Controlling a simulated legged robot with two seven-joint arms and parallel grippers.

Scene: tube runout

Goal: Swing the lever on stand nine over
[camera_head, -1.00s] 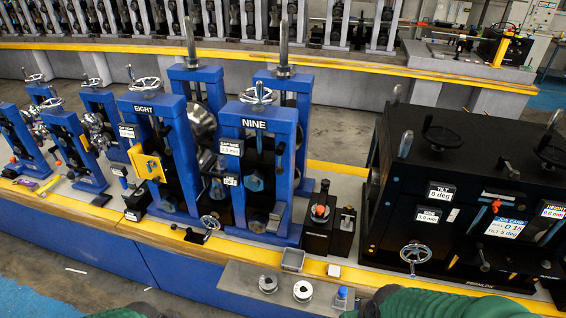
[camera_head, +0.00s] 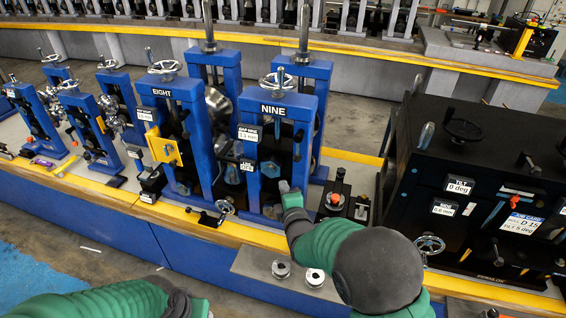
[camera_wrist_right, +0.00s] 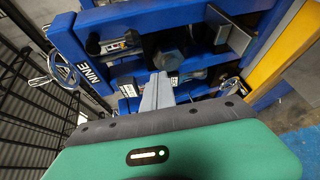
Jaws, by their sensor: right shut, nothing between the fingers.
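Stand nine (camera_head: 272,109) is a blue upright frame with a NINE plate and a handwheel on top. A dark, narrow lever-like part (camera_head: 298,141) shows at its right post; I cannot tell its exact position. My right gripper (camera_head: 290,190) is low at the front of the stand, below that part, and its forearm hides the stand's foot. In the right wrist view my right gripper (camera_wrist_right: 157,88) has its fingers together and empty, pointing into the stand. The NINE plate (camera_wrist_right: 84,72) is at the left there. My left arm enters at lower left; its fingers are out of frame.
Stand eight (camera_head: 171,101) is close on the left, with a yellow bracket (camera_head: 163,148). A black block with a red knob (camera_head: 335,200) is right of my gripper. A large black machine (camera_head: 480,180) fills the right. Metal rollers (camera_head: 314,278) lie on the front shelf.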

